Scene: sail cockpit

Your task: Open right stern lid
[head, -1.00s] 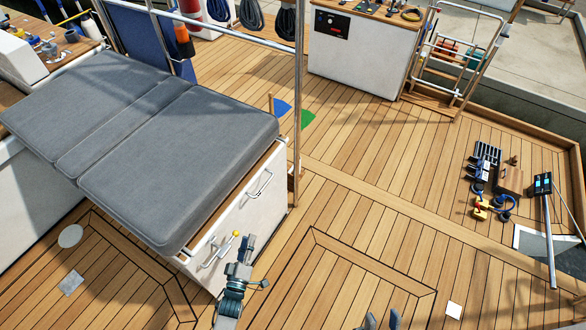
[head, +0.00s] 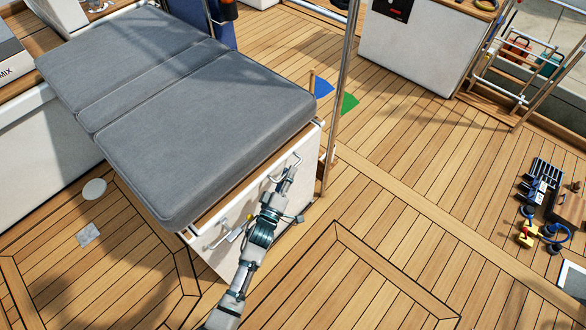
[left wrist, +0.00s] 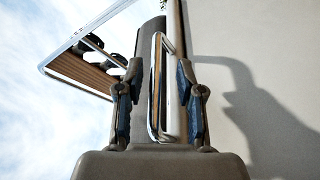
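A white stern box with grey cushions (head: 205,125) on top has a white front panel (head: 215,258). A metal bar handle (head: 272,180) sits on the right part of that front. My left gripper (head: 288,176) is at this handle. In the left wrist view the handle (left wrist: 157,85) stands between the two fingers of my left gripper (left wrist: 157,95). The fingers are spread, one on each side, with a visible gap at the left finger. A second handle (head: 228,238) is further left on the front, partly beside my arm. My right gripper is out of view.
A steel post (head: 343,95) rises close to the right end of the box. Loose gear, including a yellow item (head: 526,238), lies at the far right.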

